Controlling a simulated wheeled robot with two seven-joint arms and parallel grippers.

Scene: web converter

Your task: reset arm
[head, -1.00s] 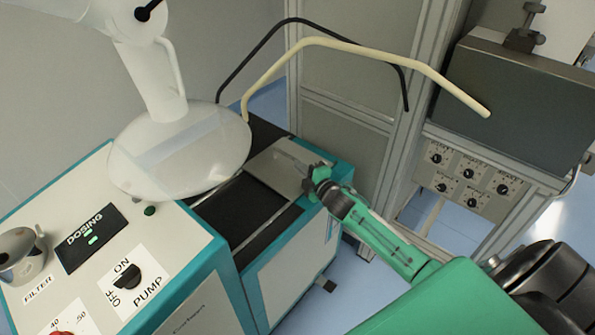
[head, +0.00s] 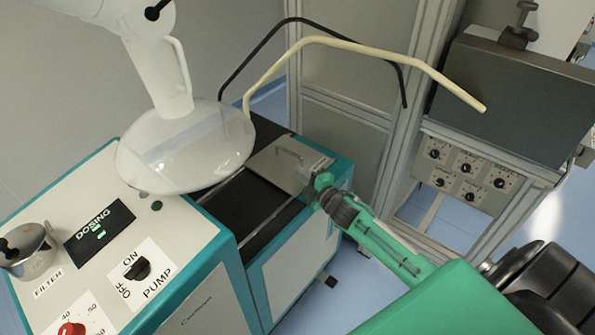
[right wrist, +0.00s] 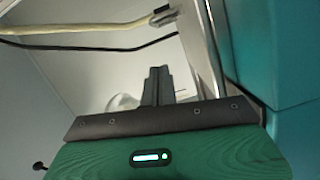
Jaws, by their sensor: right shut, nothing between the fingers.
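My right gripper (head: 322,180) is at the end of the green arm that comes in from the lower right in the head view. It is beside the near right edge of the machine's metal lid (head: 285,165), close to its teal-edged side; I cannot tell whether it touches. In the right wrist view my right gripper's dark fingers (right wrist: 157,85) stand together, shut and empty. My left gripper does not show in the head view.
A white machine (head: 180,225) has a PUMP switch (head: 137,268), a red knob (head: 72,329) and a dosing display (head: 99,226). A clear hopper (head: 190,150) stands over it. Cream (head: 370,55) and black hoses arch behind. A frame post and knob panel (head: 468,170) stand right.

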